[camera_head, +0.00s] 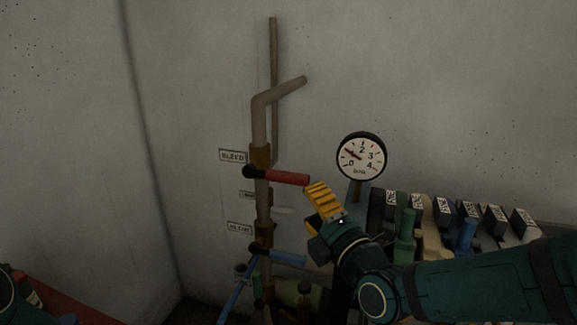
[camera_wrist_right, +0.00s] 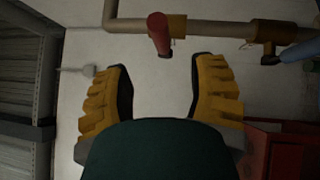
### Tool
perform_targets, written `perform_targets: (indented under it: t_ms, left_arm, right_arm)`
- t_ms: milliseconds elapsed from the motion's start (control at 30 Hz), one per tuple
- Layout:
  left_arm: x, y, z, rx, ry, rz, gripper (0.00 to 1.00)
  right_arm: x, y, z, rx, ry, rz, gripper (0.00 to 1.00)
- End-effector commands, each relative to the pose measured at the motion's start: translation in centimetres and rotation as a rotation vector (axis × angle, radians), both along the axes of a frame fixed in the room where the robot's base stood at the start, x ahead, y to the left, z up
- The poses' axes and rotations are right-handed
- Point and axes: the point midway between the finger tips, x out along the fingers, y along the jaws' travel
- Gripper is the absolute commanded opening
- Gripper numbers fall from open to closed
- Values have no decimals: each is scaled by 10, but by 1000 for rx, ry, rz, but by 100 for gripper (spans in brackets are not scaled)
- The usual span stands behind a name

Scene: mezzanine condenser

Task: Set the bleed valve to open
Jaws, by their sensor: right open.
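The bleed valve has a red lever handle (camera_head: 286,178) that points right, level, across the upright pipe, beside the BLEED label (camera_head: 233,156). In the right wrist view the red handle (camera_wrist_right: 158,33) shows ahead of the fingers, near the middle at the top. My right gripper (camera_head: 315,210) is just right of and slightly below the handle's free end. Its yellow fingers are spread, with nothing between them; the gap shows in the wrist view (camera_wrist_right: 160,75). The fingers look apart from the handle. My left gripper is out of view.
Blue levers (camera_head: 289,257) sit lower on the same pipework. A round pressure gauge (camera_head: 361,157) stands right of the valve, above a row of labelled blocks (camera_head: 470,210) with coloured handles. A red surface (camera_head: 48,305) shows at lower left.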

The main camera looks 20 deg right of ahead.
Motion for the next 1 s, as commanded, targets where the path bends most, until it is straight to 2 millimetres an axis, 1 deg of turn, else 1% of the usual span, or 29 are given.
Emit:
perform_targets:
  t_ms: [33, 233, 333, 500, 633, 800, 1000]
  left_arm:
    - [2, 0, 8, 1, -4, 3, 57]
    - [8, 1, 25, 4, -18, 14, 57]
    - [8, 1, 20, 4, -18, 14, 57]
    - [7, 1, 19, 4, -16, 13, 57]
    - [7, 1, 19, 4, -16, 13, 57]
    - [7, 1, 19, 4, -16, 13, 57]
    - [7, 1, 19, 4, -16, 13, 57]
  right_arm:
    - [5, 1, 3, -3, 5, 0, 57]
    - [22, 5, 5, -4, 4, 2, 57]
    - [40, 9, 4, -3, 0, 2, 57]
    - [69, 15, 8, -4, -1, 1, 57]
    - [86, 17, 11, -3, 0, 1, 57]
    - [98, 20, 13, -2, 1, 1, 57]
    - [101, 20, 14, 0, -1, 1, 57]
